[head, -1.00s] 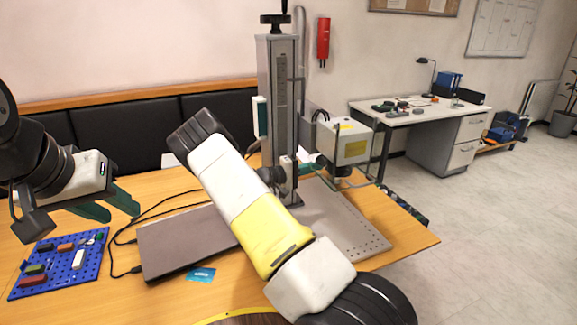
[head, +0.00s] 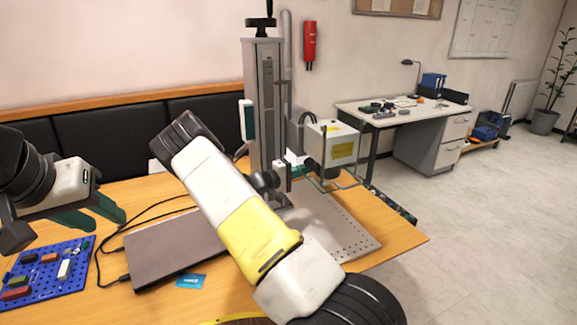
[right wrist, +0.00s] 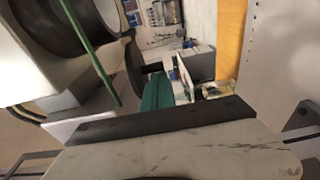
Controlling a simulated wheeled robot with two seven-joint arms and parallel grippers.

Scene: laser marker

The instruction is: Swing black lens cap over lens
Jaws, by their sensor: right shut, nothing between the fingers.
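The laser marker's box-shaped head (head: 332,143) hangs from a tall grey column (head: 263,100), with its dark lens (head: 318,172) on the underside. In the right wrist view a large dark round body, seemingly the lens, fills the upper left. A thin dark disc (right wrist: 135,68) beside it, seen nearly edge-on, may be the black lens cap; I cannot be sure. My right gripper's green fingers (right wrist: 157,92) are shut and empty, close to this disc; I cannot tell whether they touch. My left gripper (head: 97,213) is open and empty at the table's left.
A perforated plate (head: 345,235) lies below. A closed laptop (head: 165,248) and a blue pegboard (head: 75,262) with small parts occupy the table's left.

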